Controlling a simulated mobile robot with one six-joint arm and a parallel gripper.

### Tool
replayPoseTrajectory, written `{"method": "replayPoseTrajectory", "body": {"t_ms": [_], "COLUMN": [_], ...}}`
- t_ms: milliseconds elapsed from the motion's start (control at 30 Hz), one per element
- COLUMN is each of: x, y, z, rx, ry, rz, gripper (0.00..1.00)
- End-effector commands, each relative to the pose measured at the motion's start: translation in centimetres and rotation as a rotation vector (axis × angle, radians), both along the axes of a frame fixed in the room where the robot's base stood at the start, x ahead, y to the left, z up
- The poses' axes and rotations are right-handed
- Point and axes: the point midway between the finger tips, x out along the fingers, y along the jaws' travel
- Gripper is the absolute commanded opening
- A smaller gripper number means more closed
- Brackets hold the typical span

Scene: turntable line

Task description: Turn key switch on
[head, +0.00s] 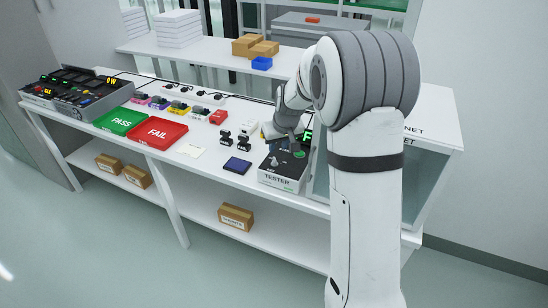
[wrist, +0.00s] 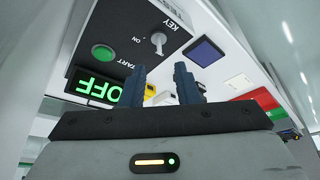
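The tester (head: 284,172) is a box with a dark top panel at the right end of the white table. In the wrist view its key switch (wrist: 158,42) is a silver key labelled KEY, with an ON mark beside it. A green START button (wrist: 102,53) and a display (wrist: 98,88) reading OFF in green are on the same panel. My gripper (wrist: 164,80) is open and empty, its two dark fingers apart. It is over the tester, and the key is beyond the fingertips, not touched. In the head view my arm partly hides the display and the gripper.
A dark blue square pad (head: 237,165) lies left of the tester. Green PASS (head: 121,121) and red FAIL (head: 155,132) trays sit further left. Small black parts (head: 243,141) stand behind the pad. A glass-sided cabinet (head: 428,185) stands close on the right.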

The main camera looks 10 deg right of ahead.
Motion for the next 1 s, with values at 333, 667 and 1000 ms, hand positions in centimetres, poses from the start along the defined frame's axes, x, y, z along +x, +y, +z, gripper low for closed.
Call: {"method": "replayPoseTrajectory", "body": {"t_ms": [333,667,1000], "x": [2.0,3.3,3.3], "y": [0.2,0.3,0.3], "z": [-4.3,-7.5,-7.6], "rx": [-0.001,-0.001,-0.001], "ry": [0.002,-0.001,-0.001], "rz": [0.001,0.001,0.0], "gripper": [0.29,0.29,0.24]}}
